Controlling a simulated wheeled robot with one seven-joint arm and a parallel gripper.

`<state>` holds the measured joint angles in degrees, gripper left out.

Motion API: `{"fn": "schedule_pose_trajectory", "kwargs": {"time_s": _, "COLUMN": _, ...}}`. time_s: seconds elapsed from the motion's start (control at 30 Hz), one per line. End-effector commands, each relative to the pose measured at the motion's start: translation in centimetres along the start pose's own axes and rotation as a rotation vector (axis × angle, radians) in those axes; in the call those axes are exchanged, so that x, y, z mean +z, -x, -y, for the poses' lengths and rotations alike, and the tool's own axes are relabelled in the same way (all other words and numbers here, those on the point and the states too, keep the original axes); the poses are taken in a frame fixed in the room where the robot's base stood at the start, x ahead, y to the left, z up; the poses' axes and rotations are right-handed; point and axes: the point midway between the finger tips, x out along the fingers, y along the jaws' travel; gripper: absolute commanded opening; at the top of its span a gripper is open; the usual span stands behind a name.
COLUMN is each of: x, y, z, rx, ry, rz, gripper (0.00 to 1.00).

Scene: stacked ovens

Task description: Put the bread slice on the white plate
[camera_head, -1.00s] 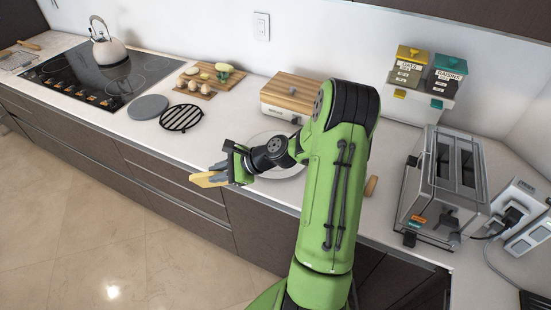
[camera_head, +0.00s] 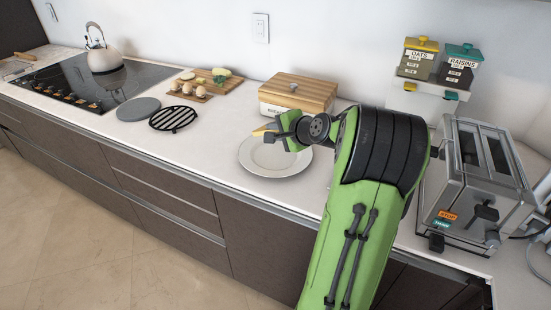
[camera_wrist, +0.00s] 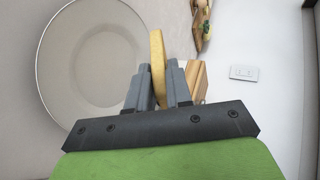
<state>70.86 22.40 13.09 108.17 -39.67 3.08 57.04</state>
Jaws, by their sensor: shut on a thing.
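The white plate (camera_head: 262,158) lies on the counter in front of the wooden-topped box. It also fills the upper left of the wrist view (camera_wrist: 62,75). My gripper (camera_head: 270,131) is over the plate's back part in the head view. In the wrist view my gripper (camera_wrist: 159,88) is shut on the bread slice (camera_wrist: 157,58), a thin yellow-brown slice seen edge-on between the two fingers. The slice shows beside the plate's rim in that view. In the head view only a small yellow bit of the slice (camera_head: 261,131) shows. The slice's height above the plate is hard to tell.
The wooden-topped box (camera_head: 298,94) stands just behind the plate. A toaster (camera_head: 474,190) and the oats and raisins containers (camera_head: 438,62) are to the right. A black trivet (camera_head: 173,118), a grey disc (camera_head: 138,109) and boards with food (camera_head: 208,81) lie to the left.

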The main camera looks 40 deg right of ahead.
Motion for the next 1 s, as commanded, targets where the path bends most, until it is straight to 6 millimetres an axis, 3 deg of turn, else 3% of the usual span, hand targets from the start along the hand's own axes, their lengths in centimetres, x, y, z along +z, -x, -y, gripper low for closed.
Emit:
{"fn": "schedule_pose_trajectory", "kwargs": {"time_s": 0.03, "x": 0.0, "y": -0.9, "z": -1.6, "rx": 0.000, "ry": -0.001, "rz": 0.000, "gripper": 0.03}}
{"fn": "schedule_pose_trajectory", "kwargs": {"time_s": 0.3, "x": 0.1, "y": -2.8, "z": -5.1, "rx": 0.002, "ry": -0.003, "rz": 0.002, "gripper": 0.03}}
{"fn": "schedule_pose_trajectory", "kwargs": {"time_s": 0.6, "x": 0.1, "y": -3.0, "z": -5.4, "rx": 0.001, "ry": -0.002, "rz": 0.002, "gripper": 0.03}}
{"fn": "schedule_pose_trajectory", "kwargs": {"time_s": 0.63, "x": 0.1, "y": -3.0, "z": -5.4, "rx": 0.001, "ry": -0.002, "rz": 0.002, "gripper": 0.21}}
{"fn": "schedule_pose_trajectory", "kwargs": {"time_s": 0.73, "x": 0.1, "y": -2.9, "z": -5.4, "rx": 0.001, "ry": -0.002, "rz": 0.002, "gripper": 0.36}}
{"fn": "schedule_pose_trajectory", "kwargs": {"time_s": 1.0, "x": 0.0, "y": -2.8, "z": -5.3, "rx": 0.001, "ry": -0.002, "rz": 0.001, "gripper": 0.37}}
